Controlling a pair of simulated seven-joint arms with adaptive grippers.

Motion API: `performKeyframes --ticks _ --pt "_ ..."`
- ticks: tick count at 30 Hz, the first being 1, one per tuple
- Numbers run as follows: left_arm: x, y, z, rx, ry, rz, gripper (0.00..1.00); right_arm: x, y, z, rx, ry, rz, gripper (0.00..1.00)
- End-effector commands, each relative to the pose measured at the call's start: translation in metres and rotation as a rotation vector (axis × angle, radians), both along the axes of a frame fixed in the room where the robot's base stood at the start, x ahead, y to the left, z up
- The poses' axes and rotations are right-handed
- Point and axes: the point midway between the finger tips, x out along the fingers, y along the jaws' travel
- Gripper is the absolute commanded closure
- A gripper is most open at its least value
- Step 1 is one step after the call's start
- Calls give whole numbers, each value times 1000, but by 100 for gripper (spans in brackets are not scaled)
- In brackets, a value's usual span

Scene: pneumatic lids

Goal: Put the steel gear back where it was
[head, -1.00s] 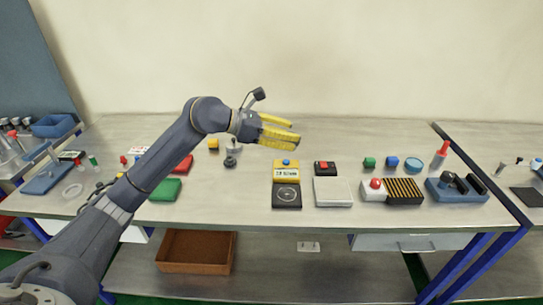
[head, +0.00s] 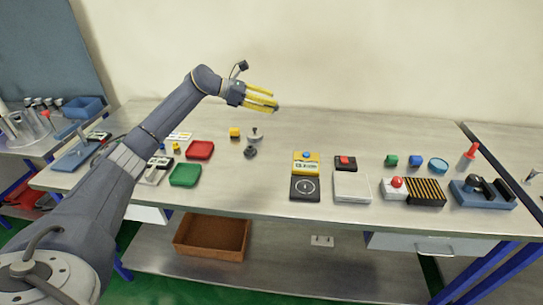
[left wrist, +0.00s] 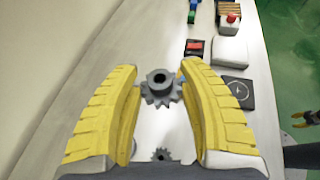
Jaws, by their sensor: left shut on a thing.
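My left gripper (head: 262,97) is raised above the back of the bench in the head view. In the left wrist view its yellow fingers (left wrist: 158,88) are shut on a grey toothed steel gear (left wrist: 158,86) with a round hub and a bore. The gear sits between the fingertips, off the bench. A second, darker gear (head: 250,152) lies on the bench left of centre; a toothed gear (left wrist: 161,154) also shows low between the fingers in the wrist view. A steel piece with a post (head: 255,136) stands just behind the darker gear. What looks like my right gripper (left wrist: 302,118) shows small at the wrist view's right edge.
A yellow box with a display (head: 306,160) and a black dial plate (head: 304,188) stand mid-bench, beside a red-button box (head: 345,163) and a white block (head: 352,187). Red (head: 200,150) and green (head: 185,174) trays lie left. The bench's back strip is largely clear.

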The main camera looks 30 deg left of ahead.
Motion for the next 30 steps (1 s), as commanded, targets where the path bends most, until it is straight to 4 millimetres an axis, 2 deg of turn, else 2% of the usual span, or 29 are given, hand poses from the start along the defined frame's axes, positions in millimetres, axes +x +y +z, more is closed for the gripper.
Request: performKeyframes --ticks 2,5,21,25,30 --pt "-1 -2 1 -2 -1 -20 100 0 0 0 0 0 0 56" --pt "-2 -2 -8 -2 1 -32 100 0 0 0 0 0 0 56" --pt "-2 -3 -121 -3 3 -34 100 0 0 0 0 0 0 56" --pt "-2 -3 -140 -3 1 -33 100 0 0 0 0 0 0 56" --pt "-1 -2 -152 -2 -1 -34 100 0 0 0 0 0 0 56"
